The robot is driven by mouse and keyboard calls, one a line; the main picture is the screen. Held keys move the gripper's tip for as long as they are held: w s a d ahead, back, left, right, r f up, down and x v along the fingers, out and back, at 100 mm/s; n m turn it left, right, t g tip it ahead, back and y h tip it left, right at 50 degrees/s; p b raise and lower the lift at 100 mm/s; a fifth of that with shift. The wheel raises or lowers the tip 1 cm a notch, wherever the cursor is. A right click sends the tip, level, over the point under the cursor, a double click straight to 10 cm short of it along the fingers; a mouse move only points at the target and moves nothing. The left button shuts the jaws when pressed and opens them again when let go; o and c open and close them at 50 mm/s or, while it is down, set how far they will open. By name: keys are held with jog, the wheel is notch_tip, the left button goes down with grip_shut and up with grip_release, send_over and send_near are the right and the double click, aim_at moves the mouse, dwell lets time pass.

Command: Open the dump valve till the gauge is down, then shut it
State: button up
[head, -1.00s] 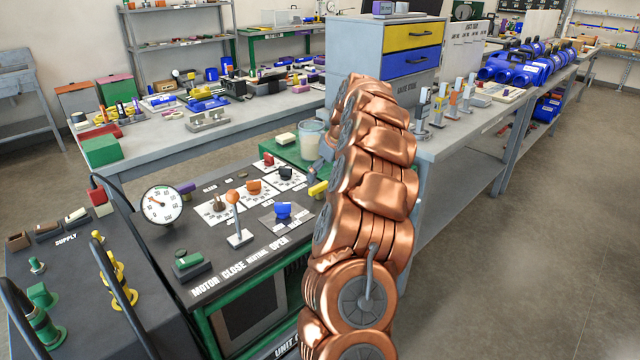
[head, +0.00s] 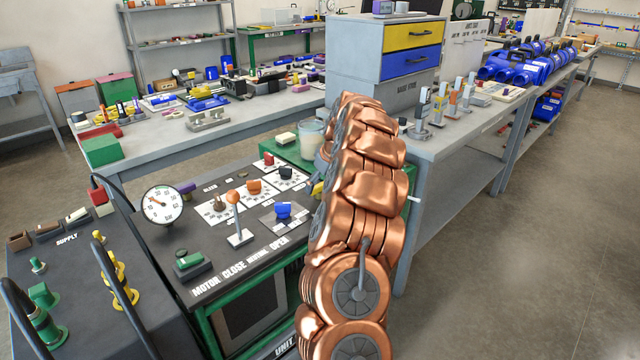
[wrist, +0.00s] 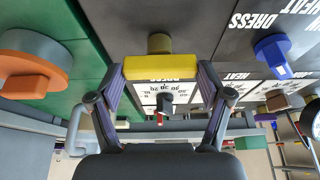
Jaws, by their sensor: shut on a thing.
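The yellow valve handle (wrist: 160,67) is a bar on a brass stem, in the upper middle of the wrist view. My gripper (wrist: 161,76) has a finger at each end of this bar and is shut on it. In the head view the yellow handle (head: 317,189) shows at the cart's right side, partly covered by my copper arm, which also hides the gripper. I see no readable name beside it. The round white pressure gauge (head: 162,204) stands at the cart's left, its needle pointing to the upper left; its exact reading is too small to tell.
The cart top holds an orange-ball lever (head: 233,203), a blue knob (head: 284,210) and a green switch (head: 188,262). A glass jar (head: 311,134) stands behind on a green surface. A grey bench with drawers (head: 410,63) stands behind my arm; floor at right is clear.

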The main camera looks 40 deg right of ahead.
jog(key=c, duration=0.4)
jog(key=shift+m, duration=0.5)
jog(key=m+h+b, duration=0.2)
jog(key=m, duration=0.1)
jog(key=shift+a+f+m, duration=0.1)
jog(key=shift+m, duration=0.3)
jog(key=m+g+h+b, duration=0.1)
jog(key=m+b, duration=0.1)
jog(key=m, duration=0.1)
jog(key=shift+f+m+b, duration=0.15)
jog(key=shift+m+b, duration=0.15)
jog(key=shift+b, duration=0.1)
jog(key=m+g+b, duration=0.1)
jog(key=m, duration=0.1)
jog(key=m+h+b, duration=0.1)
jog(key=m+b, duration=0.1)
jog(key=shift+w+a+m+g+b, duration=0.2)
jog(key=shift+m+g+b, duration=0.1)
jog(key=shift+g, duration=0.1)
jog(key=shift+m+g+h+b, duration=0.3)
jog(key=shift+m+g+b, duration=0.3)
jog(key=shift+m+b, duration=0.7)
jog(key=shift+r+m, duration=0.2)
jog(key=shift+m, duration=0.4)
